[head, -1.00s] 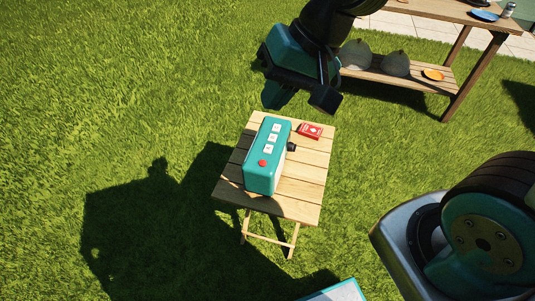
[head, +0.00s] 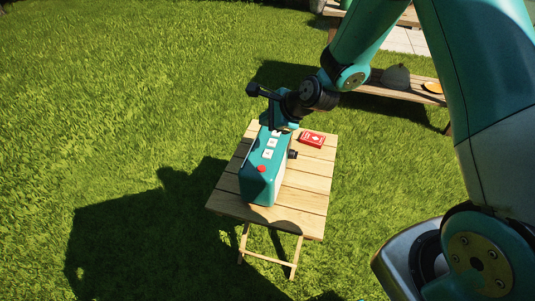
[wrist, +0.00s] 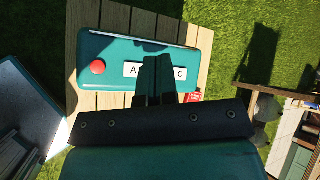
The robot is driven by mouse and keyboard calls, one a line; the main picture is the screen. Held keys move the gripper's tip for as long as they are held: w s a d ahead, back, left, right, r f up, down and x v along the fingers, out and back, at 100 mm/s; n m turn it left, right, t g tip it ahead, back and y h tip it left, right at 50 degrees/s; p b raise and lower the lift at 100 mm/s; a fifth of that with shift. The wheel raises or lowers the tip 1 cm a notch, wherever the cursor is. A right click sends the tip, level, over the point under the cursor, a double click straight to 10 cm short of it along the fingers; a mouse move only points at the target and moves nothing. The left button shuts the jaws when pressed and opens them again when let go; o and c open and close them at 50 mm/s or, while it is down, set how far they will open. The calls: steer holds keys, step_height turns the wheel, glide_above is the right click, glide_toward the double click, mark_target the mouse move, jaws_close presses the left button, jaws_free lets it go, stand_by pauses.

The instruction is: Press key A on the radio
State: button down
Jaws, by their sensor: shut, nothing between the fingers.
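The teal radio (head: 256,187) stands on a small slatted wooden table (head: 312,182). Its top has a red button (head: 261,169) at the near end and a row of white keys. In the wrist view, key A (wrist: 131,70) is the white key closest to the red button (wrist: 98,67). Key C (wrist: 181,73) is at the other end of the row. My gripper (head: 279,127) is over the far part of the radio. In the wrist view, its closed, empty fingers (wrist: 153,62) hide the middle of the row, right of A. I cannot tell whether they touch the radio.
A red box (head: 312,139) lies on the table right of the radio. A black knob (head: 293,154) sticks out of the radio's right side. A wooden picnic bench (head: 390,94) stands behind at the right. Open grass lies to the left.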

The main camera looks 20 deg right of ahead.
steer(key=shift+f, duration=0.1)
steer(key=b, duration=0.7)
glide_above(267, 155)
step_height(267, 155, down, 8)
steer(key=shift+w+d+r, duration=0.1)
steer(key=shift+r, duration=0.1)
steer(key=shift+f+b, duration=0.35)
steer(key=shift+f, duration=0.15)
steer(key=shift+f, duration=0.15)
stand_by(0.9)
steer(key=shift+f, duration=0.25)
steer(key=shift+f+b, duration=0.3)
steer(key=shift+f, duration=0.1)
stand_by(0.5)
stand_by(0.4)
steer(key=shift+r+p, duration=0.8)
steer(key=shift+p, duration=0.05)
